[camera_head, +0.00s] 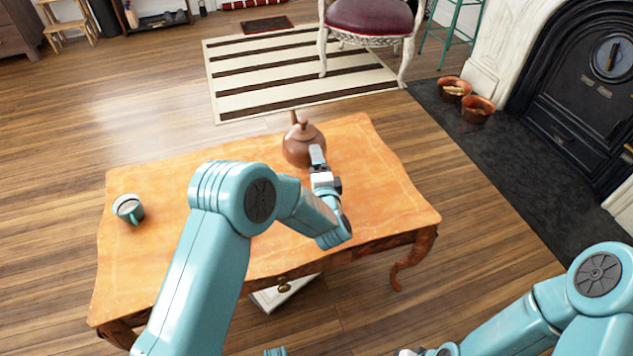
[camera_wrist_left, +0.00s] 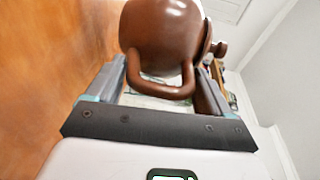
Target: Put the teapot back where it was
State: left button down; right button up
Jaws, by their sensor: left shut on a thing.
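A brown teapot (camera_head: 303,145) is over the far edge of the wooden table (camera_head: 150,255), right of its middle, with its spout pointing away from me. I cannot tell whether its base touches the table. My left gripper (camera_head: 317,157) is at its near side and shut on its handle. In the left wrist view the teapot's round body (camera_wrist_left: 165,30) and looped handle (camera_wrist_left: 160,90) show between the fingers of my left gripper (camera_wrist_left: 158,85). My right arm comes in at the lower right; its gripper is mostly cut off by the bottom edge.
Beyond are a striped rug (camera_head: 290,75), a chair (camera_head: 370,20), copper bowls (camera_head: 477,110) and the fireplace (camera_head: 590,85).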

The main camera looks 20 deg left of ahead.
pick_arm(q)
jog(key=shift+f+b, duration=0.7)
jog(key=shift+f, duration=1.3)
jog(key=shift+f, duration=0.2)
grip_release()
jog(key=shift+f, duration=0.1)
jog(key=shift+s+d, duration=0.2)
jog(key=shift+s, duration=0.05)
jog(key=p+v, duration=0.1)
jog(key=v, duration=0.4)
jog(key=p+v, duration=0.2)
jog(key=v, duration=0.4)
jog(key=shift+s+d+r, duration=0.1)
jog(key=shift+s+r, duration=0.15)
